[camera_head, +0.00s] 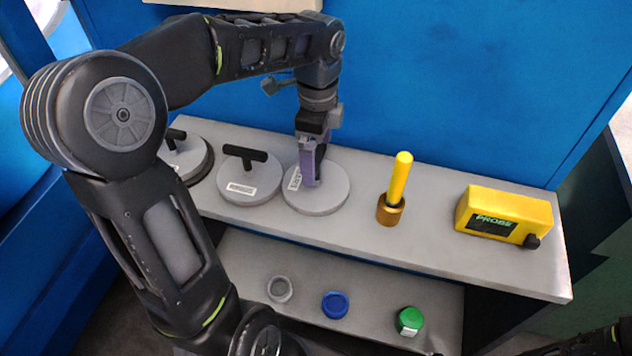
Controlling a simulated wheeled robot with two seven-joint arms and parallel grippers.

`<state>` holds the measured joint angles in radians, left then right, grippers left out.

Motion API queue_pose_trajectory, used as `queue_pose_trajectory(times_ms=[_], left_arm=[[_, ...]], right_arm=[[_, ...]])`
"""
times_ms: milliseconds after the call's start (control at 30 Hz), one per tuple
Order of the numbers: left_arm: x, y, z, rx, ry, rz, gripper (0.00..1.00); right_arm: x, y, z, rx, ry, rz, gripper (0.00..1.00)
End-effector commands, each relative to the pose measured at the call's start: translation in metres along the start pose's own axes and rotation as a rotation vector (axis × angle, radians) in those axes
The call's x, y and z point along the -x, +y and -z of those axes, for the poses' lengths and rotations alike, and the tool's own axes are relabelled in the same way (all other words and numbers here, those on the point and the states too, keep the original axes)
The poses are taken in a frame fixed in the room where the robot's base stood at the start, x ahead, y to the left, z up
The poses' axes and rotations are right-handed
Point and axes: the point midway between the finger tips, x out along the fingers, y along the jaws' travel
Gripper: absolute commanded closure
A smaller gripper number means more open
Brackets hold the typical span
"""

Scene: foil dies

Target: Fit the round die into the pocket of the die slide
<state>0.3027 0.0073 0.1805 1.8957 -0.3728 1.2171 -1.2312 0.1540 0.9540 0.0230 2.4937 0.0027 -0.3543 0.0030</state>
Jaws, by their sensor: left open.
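Three grey round dies sit in a row on the upper shelf. The left one (184,158) is partly hidden by my arm, and the middle one (250,188) shows a black T-handle and a white label. The right one (328,196) lies flat under my left gripper (308,180). The gripper points down over this die, with its fingers open and low at the die's middle. The fingers hide any handle there, and I cannot tell whether they touch it. I cannot make out the die slide or its pocket.
A yellow rod in a brass base (390,208) and a yellow probe box (503,214) stand to the right on the upper shelf (450,255). The lower shelf holds a grey cap (280,289), a blue cap (335,304) and a green cap (410,321). A blue wall rises behind.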

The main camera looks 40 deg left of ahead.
Motion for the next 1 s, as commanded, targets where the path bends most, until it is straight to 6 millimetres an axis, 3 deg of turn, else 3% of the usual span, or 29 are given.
queue_pose_trajectory(times_ms=[433, 1000], left_arm=[[-0.05, 0.004, -0.002, 0.0, 0.0, -0.004, 0.0], [-0.051, 0.003, -0.001, 0.0, 0.0, -0.001, 0.0]], right_arm=[[0.009, -0.003, -0.001, -0.002, -0.003, -0.003, 0.64], [0.009, -0.003, -0.001, -0.002, -0.003, -0.003, 0.64]])
